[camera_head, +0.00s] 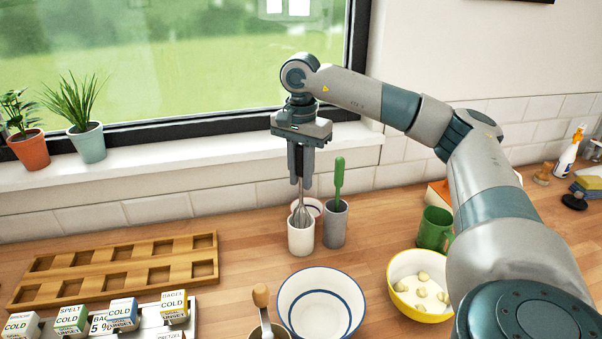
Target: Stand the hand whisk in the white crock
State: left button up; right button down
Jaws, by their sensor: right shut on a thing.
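The hand whisk (301,211) is a wire whisk hanging upright, wires down, below my right gripper (301,183). My right gripper is shut on the whisk's upper part. The white crock (301,239) stands on the counter right below the gripper. The whisk's lower wires are at the crock's mouth, and their ends seem to be inside it, hidden by the front wall. I cannot tell whether the whisk touches the bottom. My left gripper is not in view.
A grey crock (336,226) with a green-handled tool (339,176) stands close at the right. A blue-rimmed bowl (320,301), a yellow bowl (406,300) and a green mug (434,228) are nearby. A wooden rack (110,262) lies left. The window sill (230,149) is behind.

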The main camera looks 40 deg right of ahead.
jog(key=shift+f, duration=0.4)
jog(key=c, duration=1.5)
grip_release()
jog(key=shift+r, duration=0.1)
notch_tip(320, 180, up, 6)
jog(key=shift+f+b, duration=0.2)
jog(key=shift+b, duration=0.8)
notch_tip(320, 180, up, 12)
jog(key=p, duration=0.2)
jog(key=shift+f+p, duration=0.15)
jog(key=shift+p, duration=0.25)
jog(key=shift+f, duration=0.1)
